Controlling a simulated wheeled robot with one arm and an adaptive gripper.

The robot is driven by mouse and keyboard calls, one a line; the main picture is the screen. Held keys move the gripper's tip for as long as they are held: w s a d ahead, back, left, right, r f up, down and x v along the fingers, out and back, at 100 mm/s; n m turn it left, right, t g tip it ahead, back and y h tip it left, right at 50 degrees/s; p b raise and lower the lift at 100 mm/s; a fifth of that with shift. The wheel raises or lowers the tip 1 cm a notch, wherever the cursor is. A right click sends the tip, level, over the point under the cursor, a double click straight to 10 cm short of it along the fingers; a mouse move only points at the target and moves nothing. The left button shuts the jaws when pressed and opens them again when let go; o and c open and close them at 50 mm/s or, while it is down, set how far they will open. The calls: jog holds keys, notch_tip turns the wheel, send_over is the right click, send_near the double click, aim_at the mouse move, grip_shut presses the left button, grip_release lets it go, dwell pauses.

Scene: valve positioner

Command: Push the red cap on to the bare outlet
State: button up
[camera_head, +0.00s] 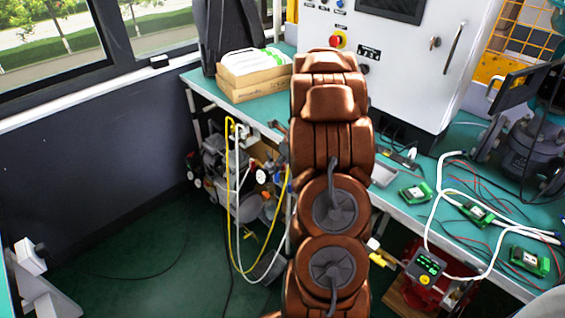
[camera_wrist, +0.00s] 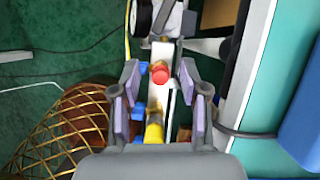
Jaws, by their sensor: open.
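In the wrist view, the red cap (camera_wrist: 161,75) shows as a round red piece between and beyond my fingers, beside a brass-coloured part on a pale strip. My gripper (camera_wrist: 163,84) is open, one finger on each side of the cap in the picture; I see no contact with it. Below the cap in the picture is a yellow piece (camera_wrist: 153,133) with a brass-coloured end. I cannot tell which part is the bare outlet. In the head view my arm covers the middle, and the gripper and cap are hidden.
A green workbench (camera_head: 405,205) carries a white control cabinet (camera_head: 400,65), cardboard boxes (camera_head: 250,88) and several green circuit boards (camera_head: 417,193). Yellow and white hoses (camera_head: 240,200) hang below it. Floor at left is mostly clear.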

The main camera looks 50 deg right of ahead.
jog(key=v, duration=1.2)
jog(key=s+a+r+n+g+p, duration=0.1)
jog(key=s+a+r+n, duration=0.15)
jog(key=a+n, duration=0.4)
jog(key=s+a+r+n+g+y+p, duration=0.1)
jog(key=a+r+n, duration=0.25)
jog(key=a, duration=0.65)
jog(key=s+a+r+n+g+p, duration=0.1)
jog(key=s+a+r+n+p, duration=0.1)
jog(key=a+n, duration=0.55)
jog(key=s+a+r+n+g+p, duration=0.1)
jog(key=s+a+r+n, duration=0.1)
jog(key=s+a+n, duration=0.5)
jog(key=s+a+r+n+g+h+p, duration=0.1)
jog(key=s+a+r+n+g+p, duration=0.1)
jog(key=s+a+n, duration=0.5)
jog(key=s+n, duration=0.3)
jog(key=s, duration=0.3)
jog(key=shift+h, duration=0.3)
